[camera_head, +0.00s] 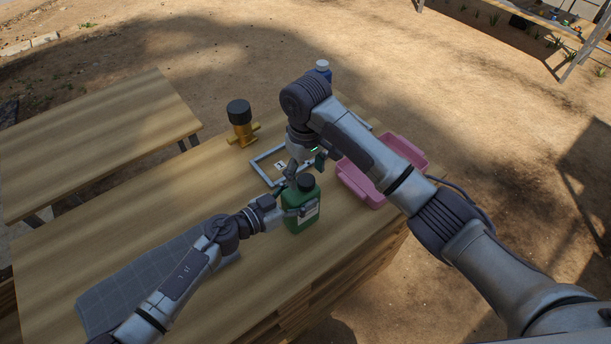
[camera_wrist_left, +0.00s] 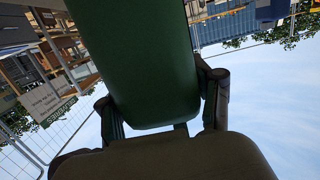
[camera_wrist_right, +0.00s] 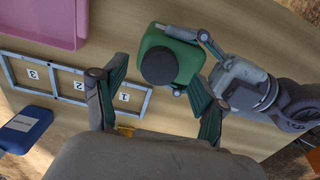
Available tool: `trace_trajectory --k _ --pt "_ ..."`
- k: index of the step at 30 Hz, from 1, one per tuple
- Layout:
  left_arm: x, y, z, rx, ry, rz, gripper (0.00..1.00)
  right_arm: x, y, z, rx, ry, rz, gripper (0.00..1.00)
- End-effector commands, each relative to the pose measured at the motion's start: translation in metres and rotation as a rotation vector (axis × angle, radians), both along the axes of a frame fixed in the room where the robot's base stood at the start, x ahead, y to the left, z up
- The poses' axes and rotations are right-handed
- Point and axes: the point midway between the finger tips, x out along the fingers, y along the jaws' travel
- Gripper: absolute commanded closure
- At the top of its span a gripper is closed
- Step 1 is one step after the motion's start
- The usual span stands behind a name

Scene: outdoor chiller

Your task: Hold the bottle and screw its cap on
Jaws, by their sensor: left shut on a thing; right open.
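A green bottle (camera_head: 300,222) with a pale label stands upright on the wooden table in the head view. A black cap (camera_head: 306,182) sits on its top; whether it is threaded tight cannot be told. My left gripper (camera_head: 292,203) is shut around the bottle's side. In the left wrist view the green body (camera_wrist_left: 150,60) fills the space between the fingers. My right gripper (camera_head: 305,167) is open above and just behind the bottle. In the right wrist view the black cap (camera_wrist_right: 158,66) shows between the spread fingers, seen from above, with no clear contact.
A grey frame with numbered slots (camera_wrist_right: 62,77) lies behind the bottle. A pink bin (camera_head: 413,152) stands to the right, a blue bottle (camera_head: 322,72) at the far edge, and a brass valve (camera_head: 241,122) behind left. A grey mat (camera_head: 125,287) lies at front left.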

Motion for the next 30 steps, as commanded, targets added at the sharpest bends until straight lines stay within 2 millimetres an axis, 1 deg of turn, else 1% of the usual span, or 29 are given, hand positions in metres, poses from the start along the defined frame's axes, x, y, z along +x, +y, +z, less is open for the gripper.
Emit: trace_trajectory --k 1,6,9,12,15,18,26,27,29,30 --pt "-0.001 0.0 -0.001 0.001 0.002 -0.001 1.0 0.001 0.001 0.011 0.003 -0.005 0.002 0.28" --pt "-0.001 0.0 -0.001 0.001 0.002 -0.001 1.0 0.001 0.001 0.049 0.003 -0.005 0.0 0.28" --pt "-0.001 0.0 -0.001 0.001 0.002 -0.001 1.0 0.002 0.0 0.07 0.0 -0.007 0.0 0.28" --pt "-0.001 0.0 -0.001 0.001 0.002 -0.001 1.0 0.001 0.0 0.085 -0.001 -0.006 0.0 0.28" --pt "-0.001 0.0 -0.001 0.001 0.002 -0.001 1.0 0.001 0.0 0.094 0.0 -0.005 0.0 0.28" --pt "-0.001 0.0 -0.001 0.001 0.002 -0.001 1.0 0.0 0.0 0.099 0.0 -0.001 0.0 0.28" --pt "-0.001 0.0 -0.001 0.001 0.002 -0.001 1.0 0.0 0.001 0.1 0.001 0.0 0.0 0.28" --pt "-0.001 0.0 -0.001 0.001 0.002 -0.001 0.34 0.0 0.001 0.1 0.001 0.0 0.0 0.28" --pt "0.0 0.0 -0.001 0.002 0.001 -0.001 0.24 0.0 0.001 0.1 0.001 0.0 0.0 0.28" --pt "0.0 0.0 -0.001 0.001 0.001 -0.001 0.18 0.0 0.001 0.1 0.001 0.0 0.0 0.28"
